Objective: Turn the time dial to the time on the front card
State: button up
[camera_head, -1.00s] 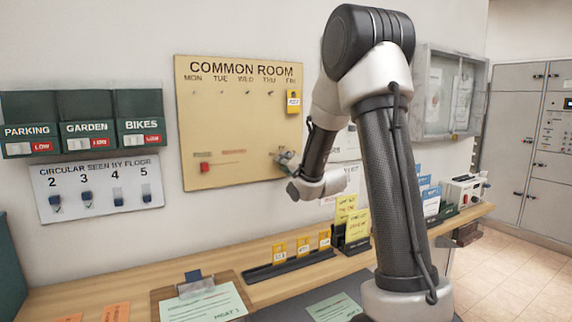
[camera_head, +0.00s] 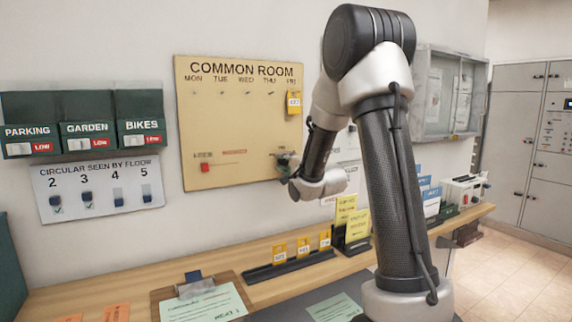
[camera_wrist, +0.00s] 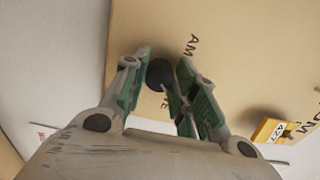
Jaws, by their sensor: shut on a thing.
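The time dial is a dark round knob (camera_wrist: 160,75) on the tan COMMON ROOM board (camera_head: 230,115). The letters AM show on the board beside it in the wrist view. My gripper (camera_wrist: 158,88) has its green-padded fingers on either side of the knob and is shut on it. In the head view my gripper (camera_head: 284,164) is at the board's lower right and hides most of the dial. I cannot read the dial's setting. Yellow cards stand in a black holder on the counter; the front card (camera_head: 358,224) has writing too small to read.
A yellow tag (camera_head: 294,102) hangs under FRI. A red slider (camera_head: 205,168) is at the board's lower left. Several small yellow cards stand in a black rack (camera_head: 290,268) on the wooden counter (camera_head: 115,278). A clipboard (camera_head: 190,300) lies in front.

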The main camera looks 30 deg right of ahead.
dwell(0.3)
jog(key=o, duration=1)
jog(key=shift+o, duration=0.2)
jog(key=s, duration=0.7)
jog(key=shift+s+d, duration=0.2)
jog(key=shift+s, duration=0.05)
